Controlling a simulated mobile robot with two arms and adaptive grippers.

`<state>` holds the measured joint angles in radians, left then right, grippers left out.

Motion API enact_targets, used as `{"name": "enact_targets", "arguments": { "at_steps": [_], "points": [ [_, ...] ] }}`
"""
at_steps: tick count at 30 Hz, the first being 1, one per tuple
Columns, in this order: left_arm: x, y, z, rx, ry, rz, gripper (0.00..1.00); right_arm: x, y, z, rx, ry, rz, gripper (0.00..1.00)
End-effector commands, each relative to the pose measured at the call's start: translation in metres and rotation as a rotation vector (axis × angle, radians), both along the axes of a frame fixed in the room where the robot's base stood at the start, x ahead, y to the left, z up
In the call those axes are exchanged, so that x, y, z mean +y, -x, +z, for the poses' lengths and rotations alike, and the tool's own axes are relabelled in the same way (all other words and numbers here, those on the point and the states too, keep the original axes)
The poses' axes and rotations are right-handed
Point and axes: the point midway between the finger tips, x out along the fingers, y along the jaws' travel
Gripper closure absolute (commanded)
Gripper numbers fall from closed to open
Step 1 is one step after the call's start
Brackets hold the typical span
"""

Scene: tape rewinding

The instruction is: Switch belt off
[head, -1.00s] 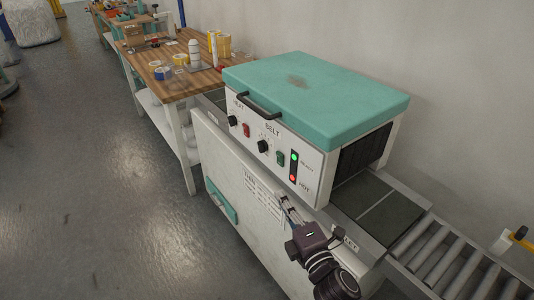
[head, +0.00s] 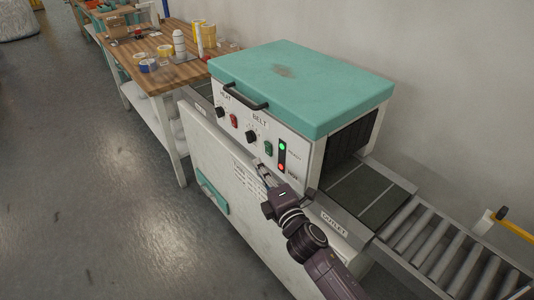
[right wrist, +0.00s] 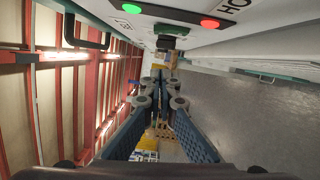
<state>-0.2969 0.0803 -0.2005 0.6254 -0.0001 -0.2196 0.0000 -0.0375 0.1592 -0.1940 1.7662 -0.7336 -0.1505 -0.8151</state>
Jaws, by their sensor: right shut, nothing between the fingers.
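The sealing machine has a white front panel marked BELT, with a black belt knob (head: 252,136) and a dark green switch (head: 268,148) beside it. The green switch also shows at the top of the right wrist view (right wrist: 172,30). My right gripper (head: 258,164) is shut and empty, its tips just below the knob and switch in the head view. In the right wrist view, its fingers (right wrist: 160,90) point along the panel, below the switch; a gap seems to separate them. The switch's exact position is too small to tell. My left gripper is not in view.
A red switch (head: 234,121) and heat knob (head: 220,112) sit left of the belt controls. A black handle (head: 238,95) juts from the teal lid (head: 310,85). A roller conveyor (head: 430,245) extends right.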

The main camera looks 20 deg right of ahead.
Motion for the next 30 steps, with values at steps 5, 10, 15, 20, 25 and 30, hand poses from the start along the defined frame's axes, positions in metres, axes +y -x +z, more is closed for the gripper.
{"name": "enact_targets", "arguments": {
  "at_steps": [5, 10, 15, 20, 25, 30],
  "points": [
    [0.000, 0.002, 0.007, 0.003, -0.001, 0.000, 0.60, -0.006, -0.026, 0.004, 0.000, 0.004, -0.002, 1.00],
    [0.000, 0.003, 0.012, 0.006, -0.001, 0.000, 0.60, -0.026, -0.033, 0.005, 0.001, 0.003, 0.000, 1.00],
    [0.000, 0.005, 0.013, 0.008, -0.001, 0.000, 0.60, -0.034, -0.035, 0.006, 0.000, 0.000, 0.000, 1.00],
    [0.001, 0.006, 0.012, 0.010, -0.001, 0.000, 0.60, -0.035, -0.036, 0.005, 0.000, -0.001, 0.000, 1.00],
    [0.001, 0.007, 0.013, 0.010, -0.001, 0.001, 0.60, -0.035, -0.036, 0.006, 0.000, -0.001, 0.000, 1.00],
    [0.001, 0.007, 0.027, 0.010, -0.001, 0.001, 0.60, -0.041, -0.038, 0.012, 0.021, -0.054, 0.000, 1.00]
  ]
}}
